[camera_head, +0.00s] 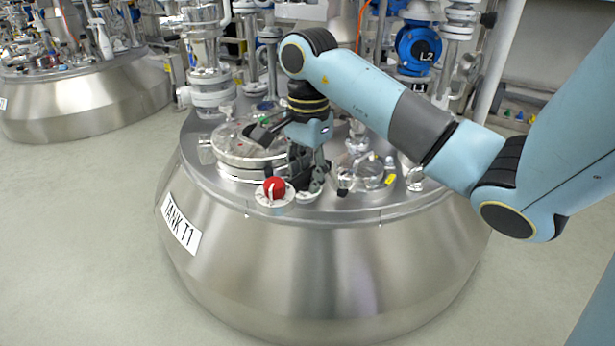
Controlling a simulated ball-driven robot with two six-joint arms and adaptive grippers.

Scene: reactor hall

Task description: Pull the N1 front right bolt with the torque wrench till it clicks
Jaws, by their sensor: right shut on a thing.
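My right gripper (308,182) points down over the front of the tank T1 lid (235,192), just right of a red ball-shaped part (274,186) on a small white flanged nozzle (262,199). It is shut on a dark, slim thing that I take to be the torque wrench; the fingers hide most of it. A black part sticks out to the left of my wrist, over the round manway cover (232,150). I cannot make out the N1 label or the front right bolt, nor whether the tool touches a bolt. My left gripper is not in view.
Right of the gripper stand a clear sight-glass fitting (368,172) and small clamps. Behind rise pipes and a blue valve marked L2 (418,48). A second steel tank (90,100) with a spray bottle (101,38) is at the left. The floor between is clear.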

